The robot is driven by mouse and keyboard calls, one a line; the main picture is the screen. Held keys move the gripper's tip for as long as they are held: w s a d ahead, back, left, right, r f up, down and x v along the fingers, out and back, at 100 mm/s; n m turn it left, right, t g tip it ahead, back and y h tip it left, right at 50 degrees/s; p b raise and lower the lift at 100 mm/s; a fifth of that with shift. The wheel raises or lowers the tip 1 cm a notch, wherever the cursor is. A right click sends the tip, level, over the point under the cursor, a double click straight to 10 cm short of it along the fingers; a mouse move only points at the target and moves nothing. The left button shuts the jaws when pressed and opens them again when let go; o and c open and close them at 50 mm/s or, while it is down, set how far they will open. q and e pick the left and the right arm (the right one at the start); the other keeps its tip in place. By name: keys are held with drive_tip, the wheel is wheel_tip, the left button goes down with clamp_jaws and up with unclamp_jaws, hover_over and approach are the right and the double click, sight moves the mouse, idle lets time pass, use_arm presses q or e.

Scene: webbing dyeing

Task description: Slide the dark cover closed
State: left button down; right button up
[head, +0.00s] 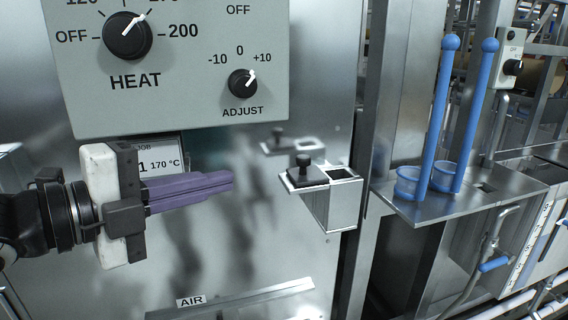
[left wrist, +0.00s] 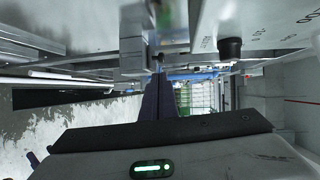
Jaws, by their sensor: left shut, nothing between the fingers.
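A small metal box (head: 338,208) sticks out from the steel panel in the middle of the head view. The dark cover (head: 304,176) with a black knob on it lies over the left part of its top. A square opening shows uncovered on the right part. My left gripper (head: 231,179) comes in from the left, its purple fingers shut and empty. The fingertips point at the box and stop short of the cover, with a gap between. The fingers also show in the left wrist view (left wrist: 158,98); I cannot make out the cover there. My right gripper is not in view.
A grey control plate with a heat knob (head: 127,36) and an adjust knob (head: 243,83) juts above my left gripper. A small display (head: 160,159) is partly behind it. To the right, a metal shelf (head: 420,209) holds two blue long-handled ladles (head: 470,120).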

use_arm(q)
drive_tip(key=shift+s+r, duration=0.15)
drive_tip(key=shift+r, duration=0.15)
drive_tip(key=p, duration=0.1)
approach(299, 161)
drive_tip(key=x, duration=0.5)
drive_tip(key=shift+d, duration=0.1)
drive_tip(key=shift+w+d+f, duration=0.1)
drive_tip(key=shift+w+d, duration=0.3)
drive_tip(key=shift+w, duration=0.15)
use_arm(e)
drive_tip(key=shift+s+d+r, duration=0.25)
